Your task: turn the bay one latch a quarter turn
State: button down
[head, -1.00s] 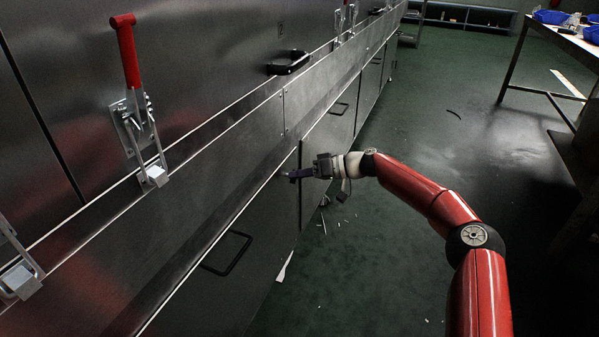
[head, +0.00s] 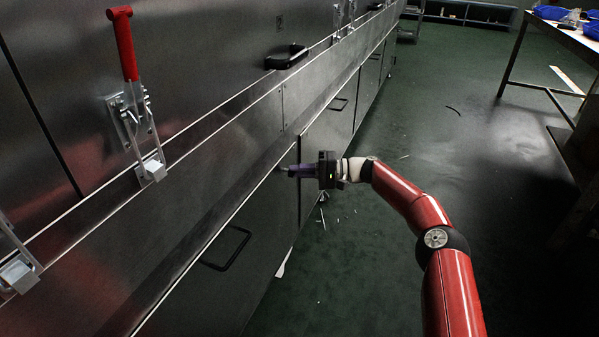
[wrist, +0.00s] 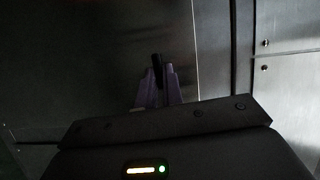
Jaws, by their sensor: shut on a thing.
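The bay one latch shows as a small dark piece (wrist: 158,62) between the fingertips in the wrist view, against a metal panel. My gripper (head: 285,170) has purple fingers and is at the upper right corner of the near lower door in the head view. Its fingers (wrist: 158,80) are shut on the latch. In the head view the latch is mostly hidden by the fingertips, and its exact angle cannot be told.
The lower door (head: 215,270) has a black bar handle (head: 228,250). A red-handled toggle clamp (head: 122,45) stands on the upper panel at left. A black handle (head: 287,58) projects above. A table (head: 560,35) stands at right. Green floor (head: 440,160) is open, with scraps below the gripper.

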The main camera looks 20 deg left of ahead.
jog(key=shift+w+m, duration=0.1)
jog(key=shift+m, duration=0.4)
jog(key=c, duration=1.5)
grip_release()
jog(key=shift+c, duration=0.2)
jog(key=v, duration=0.7)
jog(key=shift+d, duration=0.4)
jog(key=shift+w+f, duration=0.1)
jog(key=shift+f, duration=0.05)
